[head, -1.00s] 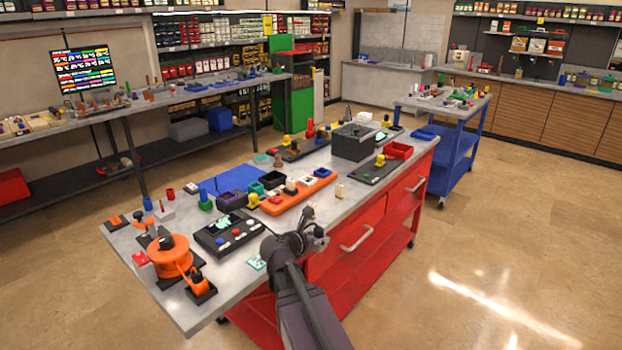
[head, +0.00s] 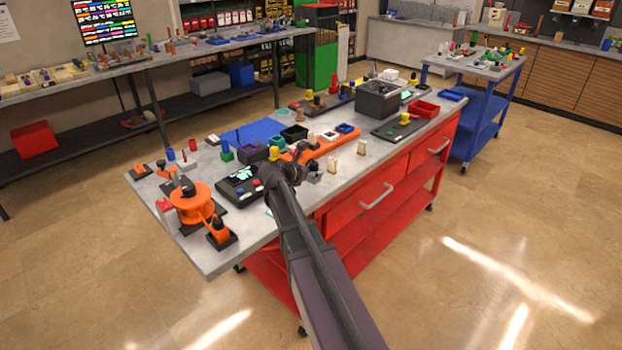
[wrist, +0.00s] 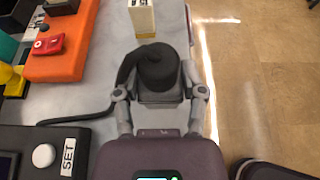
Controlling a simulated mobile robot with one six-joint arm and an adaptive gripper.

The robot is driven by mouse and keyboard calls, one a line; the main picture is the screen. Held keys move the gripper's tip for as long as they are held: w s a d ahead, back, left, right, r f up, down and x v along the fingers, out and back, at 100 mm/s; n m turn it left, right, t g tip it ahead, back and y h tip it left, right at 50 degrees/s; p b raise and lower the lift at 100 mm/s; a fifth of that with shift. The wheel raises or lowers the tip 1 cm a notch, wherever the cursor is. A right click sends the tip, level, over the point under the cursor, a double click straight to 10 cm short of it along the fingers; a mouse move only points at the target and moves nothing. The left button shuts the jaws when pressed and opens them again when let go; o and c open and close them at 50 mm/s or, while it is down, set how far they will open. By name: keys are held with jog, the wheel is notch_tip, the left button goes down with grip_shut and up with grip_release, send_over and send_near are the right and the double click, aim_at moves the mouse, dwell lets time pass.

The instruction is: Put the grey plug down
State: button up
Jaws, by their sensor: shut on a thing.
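In the wrist view a dark grey plug (wrist: 158,68) with a round top sits between the two fingers of my gripper (wrist: 160,96). The fingers are shut on it from both sides. A dark hose or cable (wrist: 85,116) curves from beside the plug to the left over the grey bench top. The plug is over the bench top near its right edge; I cannot tell whether it touches the surface. In the head view my gripper (head: 308,174) is over the front edge of the workbench (head: 235,252), and the plug cannot be made out.
A cream labelled block (wrist: 141,18) stands just beyond the plug. The orange tray (wrist: 62,60) and a black control box (wrist: 38,152) lie to the left. The floor drops away at the right.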

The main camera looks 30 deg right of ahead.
aim_at(310, 178)
jog(key=shift+w, duration=0.3)
jog(key=shift+w, duration=0.45)
jog(key=shift+w+a+f+b, duration=0.1)
jog(key=shift+w+f+b, duration=0.1)
jog(key=shift+f+b, duration=1.65)
jog(key=shift+f, duration=0.2)
jog(key=o, duration=1.2)
jog(key=shift+r, duration=0.1)
jog(key=shift+r, duration=0.15)
